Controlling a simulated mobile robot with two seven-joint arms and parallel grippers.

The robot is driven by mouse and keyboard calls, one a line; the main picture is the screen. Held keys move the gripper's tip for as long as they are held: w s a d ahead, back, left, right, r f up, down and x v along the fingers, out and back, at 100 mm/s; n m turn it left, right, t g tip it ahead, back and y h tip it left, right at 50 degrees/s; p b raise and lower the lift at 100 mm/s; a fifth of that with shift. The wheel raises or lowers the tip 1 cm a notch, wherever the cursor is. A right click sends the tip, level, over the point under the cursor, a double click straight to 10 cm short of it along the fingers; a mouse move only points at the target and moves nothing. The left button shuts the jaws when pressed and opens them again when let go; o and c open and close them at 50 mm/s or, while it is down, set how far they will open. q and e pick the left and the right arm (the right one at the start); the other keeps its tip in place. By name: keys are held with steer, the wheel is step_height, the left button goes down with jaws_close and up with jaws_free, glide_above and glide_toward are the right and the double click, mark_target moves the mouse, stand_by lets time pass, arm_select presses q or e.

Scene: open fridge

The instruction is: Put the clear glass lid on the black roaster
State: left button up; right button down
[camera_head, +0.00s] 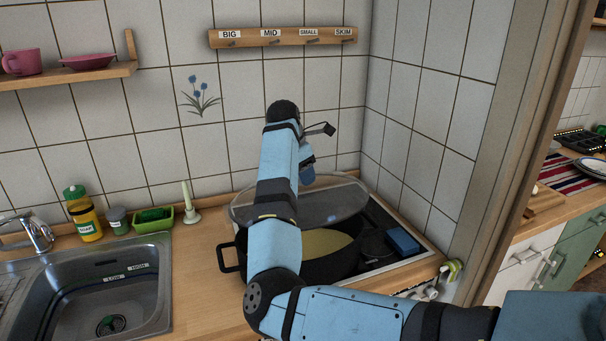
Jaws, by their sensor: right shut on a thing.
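The clear glass lid (335,207) is a grey see-through oval above the back part of the black roaster (318,268). The roaster stands on the hob, with a side handle at its left and something yellowish inside that shows in front of the lid. My right gripper (308,174) is over the lid's middle and shut on it, but its fingertips and the lid's knob are mostly hidden by my right arm. The lid sits further back than the roaster's opening. I cannot tell how high it is above the rim. My left gripper is not in view.
A dark pan (376,244) and a blue block (403,241) are right of the roaster. A tiled wall stands close behind the hob.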

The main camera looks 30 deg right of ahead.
mark_target(300, 183)
steer(key=shift+f+b, duration=0.45)
steer(key=shift+b, duration=0.15)
steer(key=shift+f+b, duration=0.9)
steer(key=shift+f, duration=0.4)
steer(key=shift+f+b, duration=0.35)
steer(key=shift+f, duration=0.2)
steer(key=shift+f, duration=0.2)
steer(key=shift+f+b, duration=1.65)
steer(key=shift+f, duration=0.65)
